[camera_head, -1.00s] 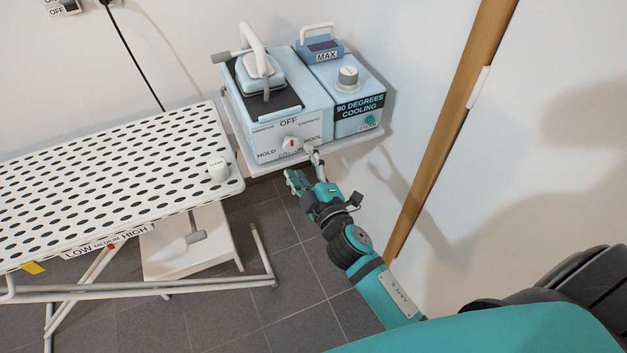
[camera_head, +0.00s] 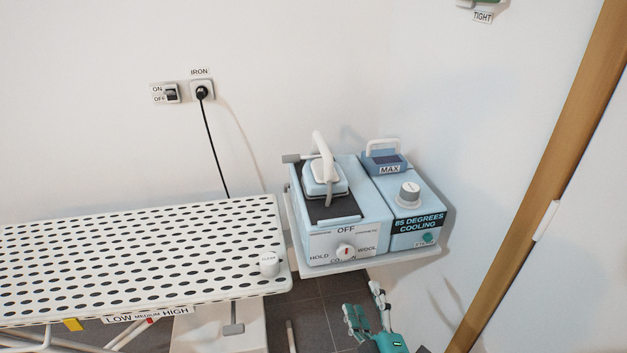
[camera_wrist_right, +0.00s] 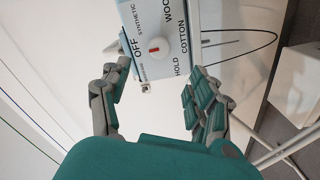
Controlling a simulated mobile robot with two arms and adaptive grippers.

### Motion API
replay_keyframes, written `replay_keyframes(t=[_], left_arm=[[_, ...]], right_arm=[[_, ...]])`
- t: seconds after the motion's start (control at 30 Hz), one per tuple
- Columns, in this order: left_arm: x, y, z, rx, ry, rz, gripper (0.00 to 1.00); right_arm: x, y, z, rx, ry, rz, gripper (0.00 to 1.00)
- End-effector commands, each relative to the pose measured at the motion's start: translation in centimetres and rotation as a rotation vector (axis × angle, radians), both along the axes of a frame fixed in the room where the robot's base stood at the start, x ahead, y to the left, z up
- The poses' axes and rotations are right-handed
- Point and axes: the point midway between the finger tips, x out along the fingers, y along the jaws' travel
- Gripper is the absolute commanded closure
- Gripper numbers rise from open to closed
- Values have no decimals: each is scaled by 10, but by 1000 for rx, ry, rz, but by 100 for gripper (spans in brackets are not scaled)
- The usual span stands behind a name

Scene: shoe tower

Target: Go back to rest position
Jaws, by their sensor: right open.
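My right gripper (camera_head: 367,307) is open and empty at the bottom of the head view, below and in front of the iron station. In the right wrist view its two fingers (camera_wrist_right: 152,105) stand apart with nothing between them. The light-blue iron station (camera_head: 372,221) sits on a white shelf; its dial (camera_head: 346,251) carries the labels OFF, WOOL, COTTON and HOLD. The dial also shows beyond the fingertips in the right wrist view (camera_wrist_right: 158,48), apart from them. The iron (camera_head: 323,178) rests on top of the station. My left gripper is not in view.
A blue unit (camera_head: 413,212) reads 85 DEGREES COOLING. An ON/OFF switch (camera_head: 166,93) and a plug (camera_head: 202,92) are on the wall. A wooden post (camera_head: 545,175) stands right.

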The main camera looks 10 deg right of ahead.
Motion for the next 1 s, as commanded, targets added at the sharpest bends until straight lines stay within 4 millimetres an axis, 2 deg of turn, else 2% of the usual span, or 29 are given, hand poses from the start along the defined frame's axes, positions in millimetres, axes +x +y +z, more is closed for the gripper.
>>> replay_keyframes(t=[0.07, 0.17, 0.27, 0.33, 0.4, 0.47, 0.5, 0.57, 0.6, 0.67, 0.7, 0.77, 0.8, 0.9, 1.0], left_arm=[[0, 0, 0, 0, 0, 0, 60], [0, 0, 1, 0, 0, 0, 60], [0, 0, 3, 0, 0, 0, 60], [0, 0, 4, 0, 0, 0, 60], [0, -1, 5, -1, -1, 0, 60], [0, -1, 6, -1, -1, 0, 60], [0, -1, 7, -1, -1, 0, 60], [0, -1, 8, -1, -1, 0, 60], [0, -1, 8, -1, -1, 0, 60], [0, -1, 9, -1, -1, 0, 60], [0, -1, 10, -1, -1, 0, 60], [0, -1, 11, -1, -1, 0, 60], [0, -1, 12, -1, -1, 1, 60], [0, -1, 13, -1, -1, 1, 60], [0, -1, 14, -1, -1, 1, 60]], right_arm=[[0, 1, -8, 7, 18, 2, 38], [0, 3, -41, 45, 86, 6, 38], [-6, 7, -102, 118, 215, 6, 38], [-16, 9, -154, 181, 326, -3, 38], [-33, 9, -205, 242, 443, -22, 38], [-51, 8, -248, 294, 542, -46, 38], [-66, 7, -275, 328, 607, -66, 38], [-90, 4, -314, 376, 704, -102, 38], [-108, 1, -339, 405, 770, -129, 38], [-139, -3, -374, 449, 867, -176, 38], [-161, -7, -395, 479, 929, -213, 38], [-196, -14, -424, 518, 1021, -272, 38], [-220, -19, -441, 541, 1080, -315, 38], [-279, -33, -474, 592, 1209, -428, 38], [-328, -45, -494, 629, 1303, -526, 38]])
